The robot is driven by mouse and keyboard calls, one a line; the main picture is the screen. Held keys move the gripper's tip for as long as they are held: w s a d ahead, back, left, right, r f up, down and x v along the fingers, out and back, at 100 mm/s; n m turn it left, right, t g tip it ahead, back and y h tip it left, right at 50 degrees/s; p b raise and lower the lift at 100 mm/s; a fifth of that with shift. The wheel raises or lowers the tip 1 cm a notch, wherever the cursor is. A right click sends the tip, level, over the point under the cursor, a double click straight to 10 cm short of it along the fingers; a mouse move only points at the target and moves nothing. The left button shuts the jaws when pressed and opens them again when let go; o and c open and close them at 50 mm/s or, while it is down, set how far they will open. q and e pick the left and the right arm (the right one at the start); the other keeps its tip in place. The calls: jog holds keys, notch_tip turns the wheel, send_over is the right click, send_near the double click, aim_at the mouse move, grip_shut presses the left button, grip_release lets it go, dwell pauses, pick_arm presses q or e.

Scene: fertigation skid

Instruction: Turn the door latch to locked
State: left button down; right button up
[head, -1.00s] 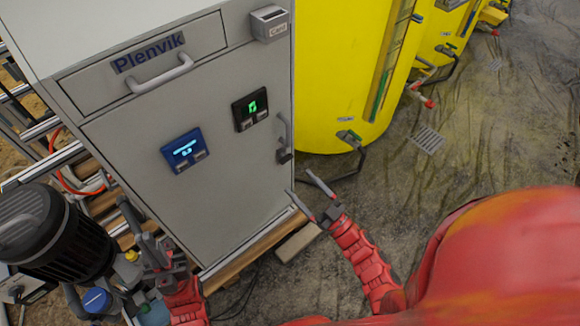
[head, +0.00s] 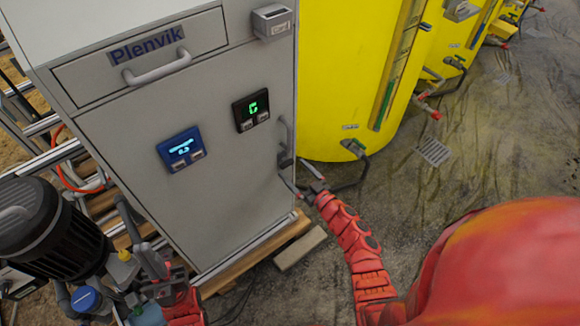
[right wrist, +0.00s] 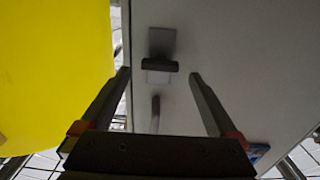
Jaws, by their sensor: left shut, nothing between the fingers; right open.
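The door latch (head: 285,160) is a small dark lever on a lighter plate, low on the right edge of the grey cabinet door (head: 215,190). In the right wrist view the latch lever (right wrist: 159,66) lies crosswise on its plate (right wrist: 162,42), between and beyond the fingers. My right gripper (head: 296,173) is open and empty, just below the latch in the head view; its fingers (right wrist: 160,73) stand either side of it in the wrist view. I cannot tell whether they touch it. My left gripper (head: 155,262) is shut and empty at lower left.
The door handle (head: 283,132) is just above the latch. A blue display (head: 181,149) and a black display (head: 251,110) sit on the door. A yellow tank (head: 345,80) stands close right. A black motor (head: 45,225) is near my left gripper.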

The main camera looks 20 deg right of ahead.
aim_at(289, 165)
jog(key=shift+x, duration=1.15)
jog(key=shift+w+a, duration=0.15)
jog(key=shift+w, duration=0.25)
jog(key=shift+c, duration=0.3)
jog(key=c, duration=1.3)
